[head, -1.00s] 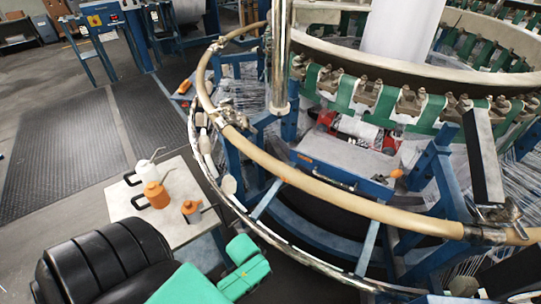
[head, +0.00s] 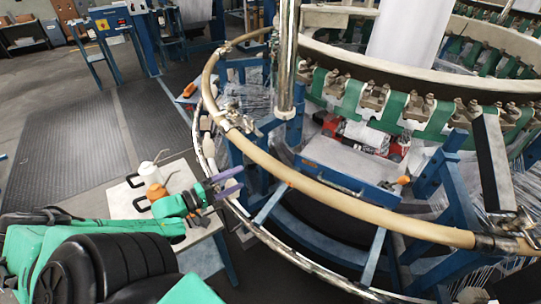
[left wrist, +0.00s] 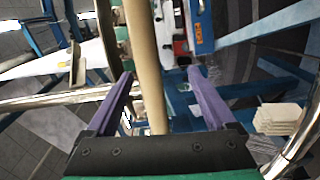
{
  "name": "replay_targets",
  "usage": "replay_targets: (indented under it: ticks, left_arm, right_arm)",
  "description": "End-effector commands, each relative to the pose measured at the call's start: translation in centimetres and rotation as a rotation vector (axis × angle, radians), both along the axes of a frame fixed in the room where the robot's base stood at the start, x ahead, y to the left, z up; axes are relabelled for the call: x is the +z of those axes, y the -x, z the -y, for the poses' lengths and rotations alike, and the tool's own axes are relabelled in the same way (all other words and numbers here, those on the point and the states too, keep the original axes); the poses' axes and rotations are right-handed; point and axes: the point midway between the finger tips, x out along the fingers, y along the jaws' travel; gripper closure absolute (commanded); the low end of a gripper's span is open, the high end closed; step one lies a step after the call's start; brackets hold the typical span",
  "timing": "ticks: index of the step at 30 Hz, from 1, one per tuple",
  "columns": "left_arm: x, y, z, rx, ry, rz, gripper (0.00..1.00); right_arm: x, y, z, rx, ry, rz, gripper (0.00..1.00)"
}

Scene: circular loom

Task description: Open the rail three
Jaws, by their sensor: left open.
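The curved tan rail (head: 340,204) runs round the front of the loom, with metal clamp joints at its left (head: 237,120) and right (head: 492,243). No number shows on the rail, so I cannot tell which section is rail three. My left gripper (head: 241,179) has purple fingers and is open and empty, just left of the rail in the head view. In the left wrist view the rail (left wrist: 147,75) shows beyond and between the open fingers (left wrist: 160,76); I see no contact. My right gripper is not in view.
A shiny lower metal rail (head: 272,241) runs below the tan rail. A vertical chrome post (head: 286,65) rises behind it. Dark floor mats (head: 160,120) lie left.

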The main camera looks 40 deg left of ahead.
Motion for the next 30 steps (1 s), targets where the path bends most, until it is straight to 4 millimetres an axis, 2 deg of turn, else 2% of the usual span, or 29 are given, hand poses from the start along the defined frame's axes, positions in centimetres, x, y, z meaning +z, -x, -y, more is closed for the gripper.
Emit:
replay_targets:
  ticks: [3,7,15,21,25,30]
  left_arm:
    - [1.6,-0.2,-1.1,-0.006,0.066,0.048,0.11]
    - [1.7,-1.7,-0.6,-0.006,0.074,0.057,0.11]
    - [1.7,-8.1,1.4,-0.007,0.071,0.06,0.11]
    - [1.9,-11.9,2.5,-0.005,0.072,0.058,0.11]
    - [2.1,-13.4,3.0,-0.005,0.071,0.055,0.11]
    - [2.2,-14.0,3.2,-0.006,0.07,0.051,0.11]
  right_arm:
    - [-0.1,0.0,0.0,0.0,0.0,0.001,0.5]
    - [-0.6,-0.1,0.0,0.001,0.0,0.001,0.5]
    - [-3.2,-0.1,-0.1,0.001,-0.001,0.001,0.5]
    - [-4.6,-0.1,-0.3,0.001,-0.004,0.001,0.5]
    - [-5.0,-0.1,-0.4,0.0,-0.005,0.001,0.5]
    - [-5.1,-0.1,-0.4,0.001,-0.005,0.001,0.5]
